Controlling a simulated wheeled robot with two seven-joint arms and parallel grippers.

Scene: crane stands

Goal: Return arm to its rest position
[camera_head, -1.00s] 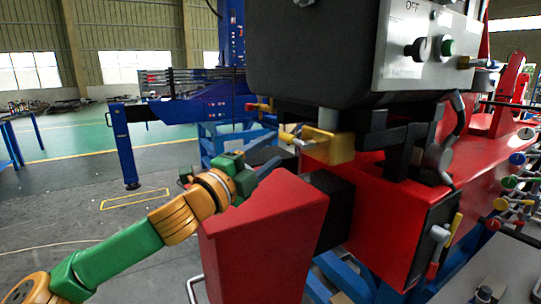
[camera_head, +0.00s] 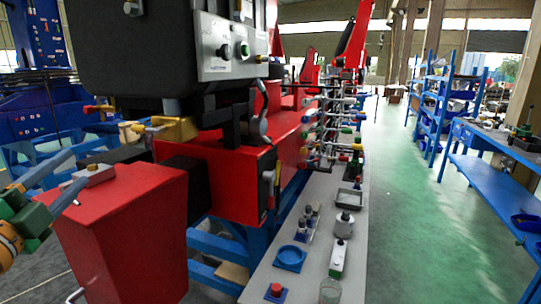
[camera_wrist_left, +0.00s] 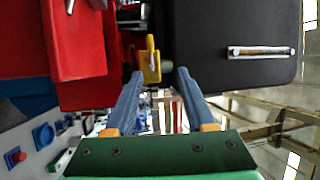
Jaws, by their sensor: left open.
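My left gripper (camera_head: 80,168) is at the left edge of the head view, beside the top of a red box-shaped housing (camera_head: 125,235). Its two blue-grey fingers are spread with nothing between them. The left wrist view shows the same open fingers (camera_wrist_left: 160,72), pointing towards a yellow part (camera_wrist_left: 152,62) under a black housing (camera_wrist_left: 230,45). I cannot tell the gap to that part. Green and orange pieces of my left arm show at the left edge; the rest of the arm is cut off. My right gripper is not in view.
A black control housing (camera_head: 150,60) with a grey switch panel (camera_head: 228,48) overhangs the red machine. A grey bench (camera_head: 312,262) to its right carries a blue dish (camera_head: 290,258), a red button (camera_head: 276,290) and several small parts. Green floor (camera_head: 420,240) is clear before the blue shelves (camera_head: 510,185).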

